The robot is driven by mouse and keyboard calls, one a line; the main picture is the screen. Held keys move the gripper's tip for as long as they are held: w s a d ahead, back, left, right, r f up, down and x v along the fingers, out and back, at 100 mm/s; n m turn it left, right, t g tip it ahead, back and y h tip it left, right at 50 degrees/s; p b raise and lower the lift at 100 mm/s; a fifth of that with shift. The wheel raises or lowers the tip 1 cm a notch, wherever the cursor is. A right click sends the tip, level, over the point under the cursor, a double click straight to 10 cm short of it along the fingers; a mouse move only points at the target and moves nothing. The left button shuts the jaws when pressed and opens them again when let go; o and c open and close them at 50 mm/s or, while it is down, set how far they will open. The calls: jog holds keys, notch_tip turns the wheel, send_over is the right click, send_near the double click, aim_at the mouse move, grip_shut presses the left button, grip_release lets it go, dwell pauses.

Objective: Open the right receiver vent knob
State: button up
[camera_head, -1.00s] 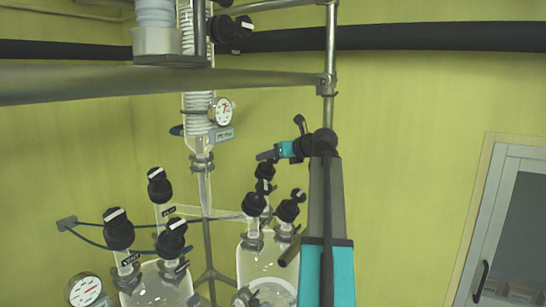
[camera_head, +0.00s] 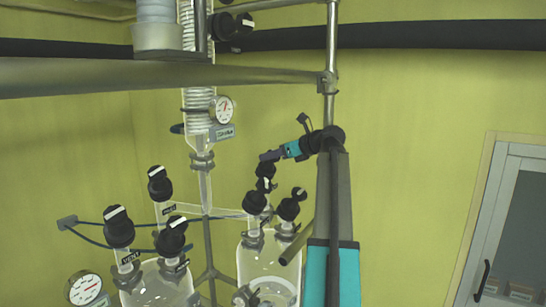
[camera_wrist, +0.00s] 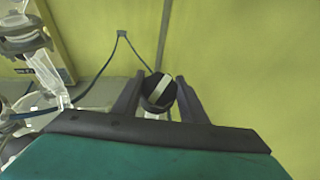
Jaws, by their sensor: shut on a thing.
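The right receiver (camera_head: 268,262) is a clear glass vessel with several black knobs on its necks, low in the middle of the head view. My gripper (camera_head: 266,158) reaches in from the right to the rear, highest black knob (camera_head: 265,171). In the wrist view that knob (camera_wrist: 156,98) has a white stripe running diagonally across its round face. It sits between the two dark fingers of my gripper (camera_wrist: 157,84), which are shut on it. Its label is not visible, and the fingers partly hide its sides.
Two front black knobs (camera_head: 289,209) stand close below my gripper. The left vessel (camera_head: 158,285) has its own knobs and a gauge (camera_head: 85,287). A horizontal metal bar (camera_head: 160,78) crosses above. Right of my arm, the wall area is open up to a cabinet (camera_head: 508,230).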

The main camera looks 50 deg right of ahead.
jog(key=n+y, duration=0.1)
jog(key=n, duration=0.1)
jog(key=n+y, duration=0.1)
jog(key=n, duration=0.2)
jog(key=shift+d+g+y, duration=0.1)
jog(key=shift+g+y, duration=0.3)
jog(key=shift+n+g+y, duration=0.5)
jog(key=shift+n+y, duration=0.4)
jog(key=shift+n, duration=0.6)
jog(key=o, duration=1.1)
jog(key=shift+s, duration=0.1)
jog(key=shift+c, duration=0.2)
jog(key=shift+a, duration=0.2)
jog(key=shift+r+b, duration=0.15)
jog(key=shift+b, duration=0.2)
